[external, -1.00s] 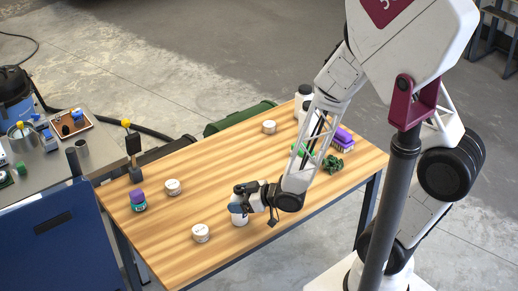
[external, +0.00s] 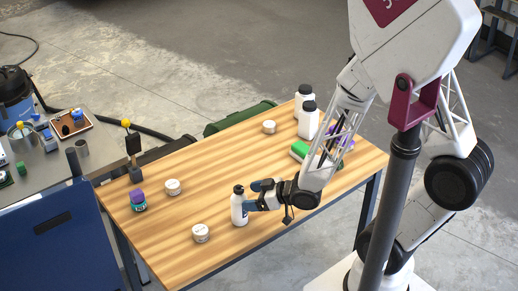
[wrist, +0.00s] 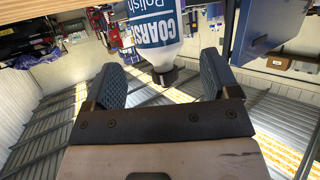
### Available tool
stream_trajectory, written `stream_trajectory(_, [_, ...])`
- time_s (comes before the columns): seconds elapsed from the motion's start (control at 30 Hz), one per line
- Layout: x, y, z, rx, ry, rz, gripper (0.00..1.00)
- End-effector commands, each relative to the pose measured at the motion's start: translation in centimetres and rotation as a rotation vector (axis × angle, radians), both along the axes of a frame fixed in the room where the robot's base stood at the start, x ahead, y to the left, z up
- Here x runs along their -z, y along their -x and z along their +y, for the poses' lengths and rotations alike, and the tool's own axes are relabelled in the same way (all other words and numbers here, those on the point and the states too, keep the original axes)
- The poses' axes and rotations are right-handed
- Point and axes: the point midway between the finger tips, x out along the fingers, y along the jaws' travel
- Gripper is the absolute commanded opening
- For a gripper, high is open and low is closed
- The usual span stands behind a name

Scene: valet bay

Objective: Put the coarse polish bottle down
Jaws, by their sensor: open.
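The coarse polish bottle (external: 239,209), white with a black cap, stands upright on the wooden table (external: 190,238) near its front edge. In the wrist view, which is upside down, its blue label (wrist: 152,32) reads COARSE Polish. My gripper (external: 252,196) is open just right of the bottle, its blue fingers pointing at it. In the wrist view the fingers (wrist: 160,78) are spread wide, with the bottle's cap showing in the gap between them and clear space on both sides. The bottle's base is out of the wrist view.
White tins stand left (external: 173,187), in front (external: 201,233) and behind (external: 269,127). The middle is clear.

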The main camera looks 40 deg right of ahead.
Motion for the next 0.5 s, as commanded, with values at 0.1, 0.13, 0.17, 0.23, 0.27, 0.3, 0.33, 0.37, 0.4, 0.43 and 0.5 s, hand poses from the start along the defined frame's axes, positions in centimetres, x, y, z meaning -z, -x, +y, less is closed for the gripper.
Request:
stream_trajectory(0.1, [-0.7,1.2,-1.0,0.002,0.000,-0.001,0.81])
stream_trajectory(0.13, [-0.8,1.5,-1.2,0.002,0.000,-0.001,0.81])
stream_trajectory(0.17, [-0.9,1.8,-1.4,0.002,0.001,0.000,0.81])
stream_trajectory(0.23, [-1.3,2.4,-1.9,0.003,0.000,-0.001,0.81])
stream_trajectory(0.27, [-1.5,2.7,-2.1,0.003,0.000,-0.002,0.81])
stream_trajectory(0.3, [-1.6,3.1,-2.3,0.002,0.000,-0.001,0.81])
stream_trajectory(0.33, [-1.7,3.3,-2.5,0.002,0.001,0.000,0.81])
stream_trajectory(0.37, [-1.8,3.6,-2.7,0.003,0.000,0.000,0.81])
stream_trajectory(0.4, [-2.0,3.8,-2.9,0.002,0.000,0.000,0.81])
stream_trajectory(0.43, [-2.1,4.0,-3.0,0.002,0.001,0.000,0.81])
stream_trajectory(0.5, [-2.3,4.4,-3.3,0.002,0.001,0.000,0.81])
